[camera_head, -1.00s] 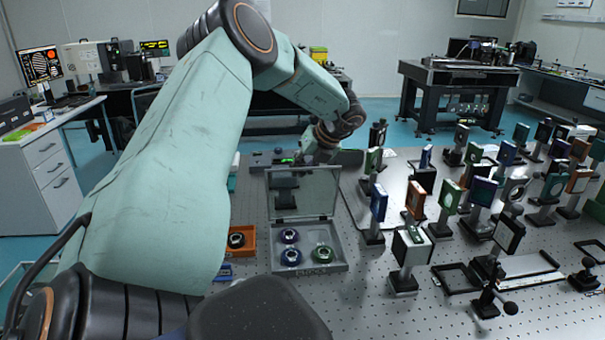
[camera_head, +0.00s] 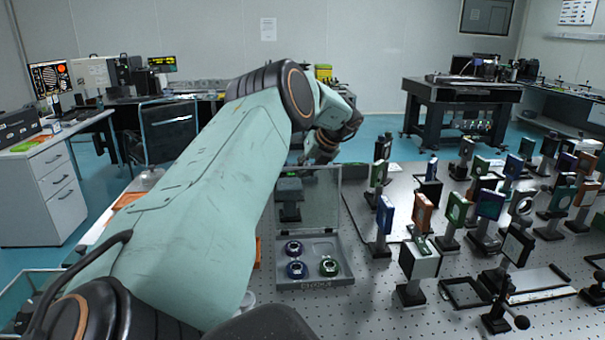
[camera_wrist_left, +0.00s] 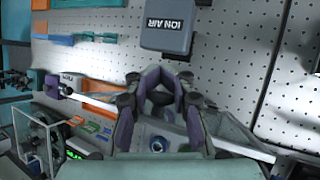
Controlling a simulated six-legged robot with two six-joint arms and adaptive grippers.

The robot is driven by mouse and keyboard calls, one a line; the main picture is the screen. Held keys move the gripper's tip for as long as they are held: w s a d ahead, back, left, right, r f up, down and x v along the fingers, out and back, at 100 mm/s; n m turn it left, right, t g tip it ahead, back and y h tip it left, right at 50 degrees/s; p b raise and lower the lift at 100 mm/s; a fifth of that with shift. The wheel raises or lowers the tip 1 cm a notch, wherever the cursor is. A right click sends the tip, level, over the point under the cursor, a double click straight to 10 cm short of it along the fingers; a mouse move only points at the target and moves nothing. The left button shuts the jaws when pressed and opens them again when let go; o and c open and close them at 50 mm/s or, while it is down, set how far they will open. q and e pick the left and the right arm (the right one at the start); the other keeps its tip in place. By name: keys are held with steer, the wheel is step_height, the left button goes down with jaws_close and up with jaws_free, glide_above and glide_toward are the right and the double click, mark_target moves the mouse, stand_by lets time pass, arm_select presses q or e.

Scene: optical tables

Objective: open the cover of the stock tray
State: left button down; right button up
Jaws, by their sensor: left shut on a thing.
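The stock tray (camera_head: 345,276) is a grey box on the perforated optical table. Two blue-rimmed rings and a green-rimmed ring lie in it. Its clear cover (camera_head: 322,203) stands up, roughly upright, at the tray's back edge. My left gripper is at the cover's upper edge; its fingers are mostly hidden in the head view. In the left wrist view the purple-padded fingers (camera_wrist_left: 161,80) are shut on the cover, whose pale edge (camera_wrist_left: 245,147) runs out to the right. A ring shows below them. My right gripper is not in view.
A grey box marked ION AIR (camera_wrist_left: 167,27) lies just beyond the fingers in the wrist view. My left arm hides the table left of the tray.

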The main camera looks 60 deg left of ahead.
arm_select(q)
steer(key=shift+w+r, duration=0.2)
steer(key=shift+w, duration=0.1)
steer(key=c, duration=1.2)
jaws_free()
steer(key=shift+w+d+f, duration=0.1)
steer(key=shift+w+d, duration=0.05)
steer(key=shift+s, duration=0.2)
steer(key=shift+s, duration=0.1)
steer(key=v, duration=1.2)
